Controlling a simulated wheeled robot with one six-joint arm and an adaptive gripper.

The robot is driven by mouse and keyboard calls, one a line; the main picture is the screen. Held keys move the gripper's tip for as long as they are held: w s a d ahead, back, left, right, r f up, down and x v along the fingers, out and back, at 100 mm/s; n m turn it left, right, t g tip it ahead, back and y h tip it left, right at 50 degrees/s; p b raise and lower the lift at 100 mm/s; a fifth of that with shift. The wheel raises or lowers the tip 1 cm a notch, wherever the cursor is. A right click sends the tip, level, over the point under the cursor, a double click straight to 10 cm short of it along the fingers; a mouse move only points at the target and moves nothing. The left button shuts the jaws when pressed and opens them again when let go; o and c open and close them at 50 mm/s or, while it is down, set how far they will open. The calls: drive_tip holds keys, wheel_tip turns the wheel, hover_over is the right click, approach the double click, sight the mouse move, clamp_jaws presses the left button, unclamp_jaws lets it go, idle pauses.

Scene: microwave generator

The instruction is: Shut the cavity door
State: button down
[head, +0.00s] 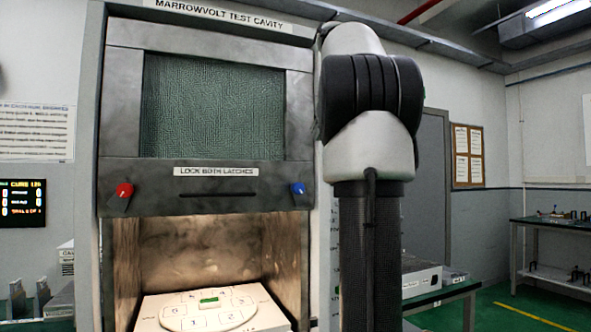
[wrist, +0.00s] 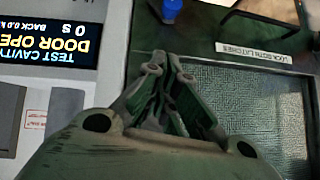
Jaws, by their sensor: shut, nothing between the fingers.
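The cavity door (head: 130,172) is raised, leaving the cavity (head: 200,240) below it open. It has a green mesh window (head: 213,105), a dark horizontal slot or bar (head: 217,194), a red latch knob (head: 121,196) at left and a blue one (head: 297,190) at right. In the wrist view, turned about upside down, the blue knob (wrist: 171,10) and mesh window (wrist: 262,100) show. My gripper (wrist: 165,62) is shut and empty, in front of the door's right edge by the blue knob. Contact cannot be told. In the head view my arm hides the gripper.
A lit display (wrist: 50,40) reading "DOOR OPE..." is beside the door in the wrist view. A white numbered turntable (head: 207,312) with a small green piece (head: 209,300) is inside the lit cavity. A workbench (head: 550,222) stands far right.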

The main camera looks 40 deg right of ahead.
drive_tip(key=w+f, duration=0.2)
drive_tip(key=f, duration=0.1)
drive_tip(key=w+f, duration=0.2)
drive_tip(key=f, duration=0.2)
drive_tip(key=w+f, duration=0.3)
drive_tip(key=f, duration=0.1)
drive_tip(key=shift+w+a+f, duration=0.1)
drive_tip(key=shift+f, duration=0.2)
drive_tip(key=shift+f, duration=0.1)
